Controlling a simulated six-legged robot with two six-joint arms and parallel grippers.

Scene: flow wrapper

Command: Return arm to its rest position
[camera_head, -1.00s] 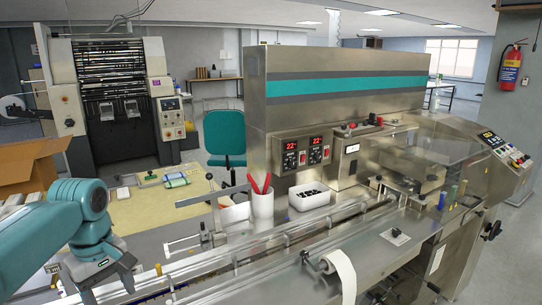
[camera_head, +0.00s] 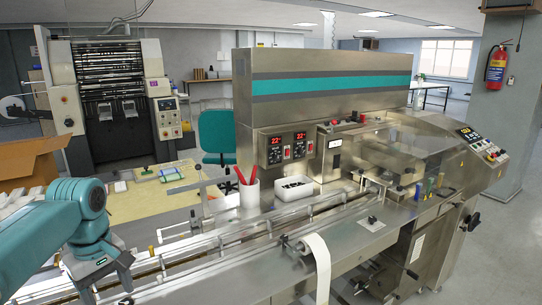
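My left arm (camera_head: 62,225) comes in from the left edge, over the near-left end of the flow wrapper's infeed. Its forearm is teal and its wrist link points downward. My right arm and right gripper are not in the picture. The flow wrapper (camera_head: 330,75) is a long steel machine with a teal stripe, running from the lower left to the right.
A white cup with red pens (camera_head: 249,193) and a white bin of dark pieces (camera_head: 293,189) stand on the machine ledge. A white film strip (camera_head: 318,262) hangs at the front. A cardboard box (camera_head: 30,162) stands at left. Open floor (camera_head: 490,265) lies at right.

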